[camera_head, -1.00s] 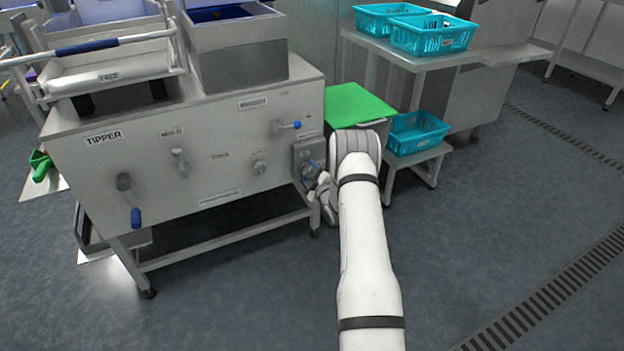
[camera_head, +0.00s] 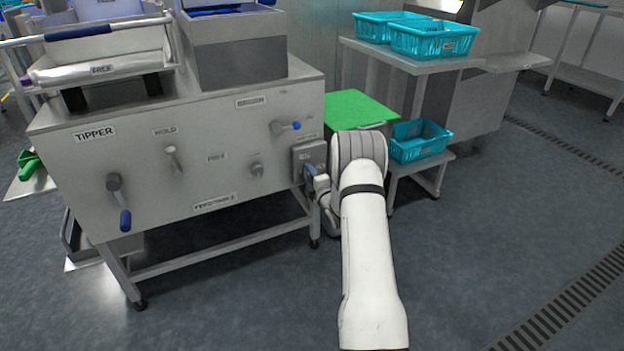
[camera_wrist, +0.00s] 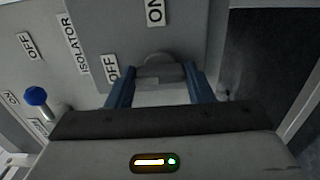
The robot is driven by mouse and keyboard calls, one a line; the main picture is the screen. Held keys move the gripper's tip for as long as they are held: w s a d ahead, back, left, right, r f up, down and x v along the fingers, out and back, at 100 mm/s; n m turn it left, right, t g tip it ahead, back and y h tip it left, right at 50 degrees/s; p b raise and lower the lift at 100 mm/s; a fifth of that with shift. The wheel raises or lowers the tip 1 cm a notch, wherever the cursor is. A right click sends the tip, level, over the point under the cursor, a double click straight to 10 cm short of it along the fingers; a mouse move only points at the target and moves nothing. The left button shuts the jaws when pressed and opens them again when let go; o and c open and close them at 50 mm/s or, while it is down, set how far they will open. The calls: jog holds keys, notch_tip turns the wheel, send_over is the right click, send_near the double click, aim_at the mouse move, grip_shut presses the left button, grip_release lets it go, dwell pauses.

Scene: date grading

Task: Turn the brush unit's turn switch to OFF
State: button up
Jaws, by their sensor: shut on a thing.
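The turn switch (camera_wrist: 158,66) is a grey knob on a grey box (camera_head: 309,152) at the right end of the tipper's front panel. In the wrist view its OFF label (camera_wrist: 111,68) is left of the knob and an ON label (camera_wrist: 155,11) is above it. An ISOLATOR label (camera_wrist: 74,42) is further left. My gripper (camera_wrist: 160,88) is shut on the knob, one blue finger on each side. In the head view my gripper (camera_head: 311,174) is at the box, and my wrist partly hides it. I cannot tell the knob's exact setting.
A blue-tipped lever (camera_head: 287,126) sits on the panel close to the box; its blue tip also shows in the wrist view (camera_wrist: 37,96). The floor in front is clear.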

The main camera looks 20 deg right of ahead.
dwell(0.3)
jog(key=o, duration=1)
jog(key=s+p, duration=0.2)
jog(key=s, duration=0.5)
jog(key=shift+s, duration=0.4)
jog(key=shift+d, duration=0.1)
